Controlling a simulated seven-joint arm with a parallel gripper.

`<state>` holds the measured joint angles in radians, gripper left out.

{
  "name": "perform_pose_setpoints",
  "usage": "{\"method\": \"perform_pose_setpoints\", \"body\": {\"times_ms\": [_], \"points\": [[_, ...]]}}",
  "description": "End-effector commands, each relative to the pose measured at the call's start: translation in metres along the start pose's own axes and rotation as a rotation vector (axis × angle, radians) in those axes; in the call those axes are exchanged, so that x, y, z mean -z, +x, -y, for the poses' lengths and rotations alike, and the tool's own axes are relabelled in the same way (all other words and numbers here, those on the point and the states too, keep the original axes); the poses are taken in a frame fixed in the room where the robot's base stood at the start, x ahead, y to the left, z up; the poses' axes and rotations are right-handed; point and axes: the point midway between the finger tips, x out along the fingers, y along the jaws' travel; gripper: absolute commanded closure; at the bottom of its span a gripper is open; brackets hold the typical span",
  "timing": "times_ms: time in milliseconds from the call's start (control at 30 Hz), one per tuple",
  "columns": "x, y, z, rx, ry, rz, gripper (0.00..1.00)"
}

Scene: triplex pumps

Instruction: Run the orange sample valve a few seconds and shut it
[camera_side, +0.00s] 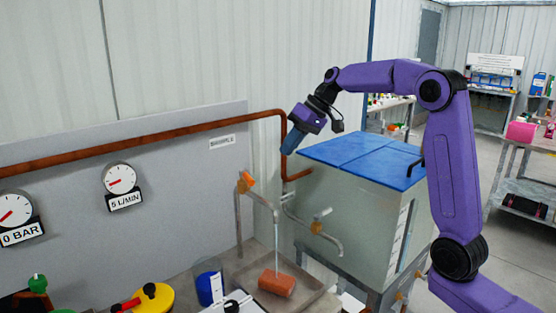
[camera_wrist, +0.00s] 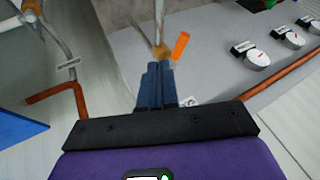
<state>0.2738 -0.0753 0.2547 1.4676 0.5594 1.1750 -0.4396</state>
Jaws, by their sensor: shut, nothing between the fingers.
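The orange sample valve handle (camera_side: 246,181) sits on a thin pipe below the SAMPLE label (camera_side: 222,142). The pipe bends to a spout, and a thin pale stream (camera_side: 276,235) drops from it toward the metal tray (camera_side: 243,276). In the wrist view the orange handle (camera_wrist: 181,45) sticks out beside the brass valve body, just past and right of my fingertips in the picture. My gripper (camera_side: 292,146) is shut and empty, with blue fingers together. In the side view it is above and right of the valve, apart from it. Its fingers also show in the wrist view (camera_wrist: 157,72).
A reddish-brown block (camera_side: 277,283) lies in the tray. A blue container (camera_side: 208,285) stands left of it. A copper pipe (camera_side: 150,135) runs behind my gripper. A blue-lidded tank (camera_side: 365,155) stands at right. Gauges read near 0 BAR (camera_side: 14,210) and 5 L/MIN (camera_side: 119,180) labels.

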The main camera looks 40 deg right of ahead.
Motion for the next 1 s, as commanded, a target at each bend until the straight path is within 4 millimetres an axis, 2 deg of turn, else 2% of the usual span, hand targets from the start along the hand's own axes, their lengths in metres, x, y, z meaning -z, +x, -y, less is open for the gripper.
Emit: {"method": "perform_pose_setpoints", "body": {"times_ms": [167,200,267,300,333,733,1000], "points": [[-0.002,-0.021,0.002,-0.001,0.001,-0.003,1.0],[-0.002,-0.024,0.002,-0.001,0.001,-0.002,0.94],[-0.002,-0.026,0.003,-0.001,0.001,-0.001,0.74],[-0.002,-0.028,0.004,-0.001,0.001,-0.002,0.61],[-0.001,-0.03,0.004,-0.001,0.001,-0.002,0.55],[0.018,-0.07,0.025,-0.001,-0.002,-0.004,0.55],[0.038,-0.046,0.061,0.037,-0.059,-0.138,0.55]]}}
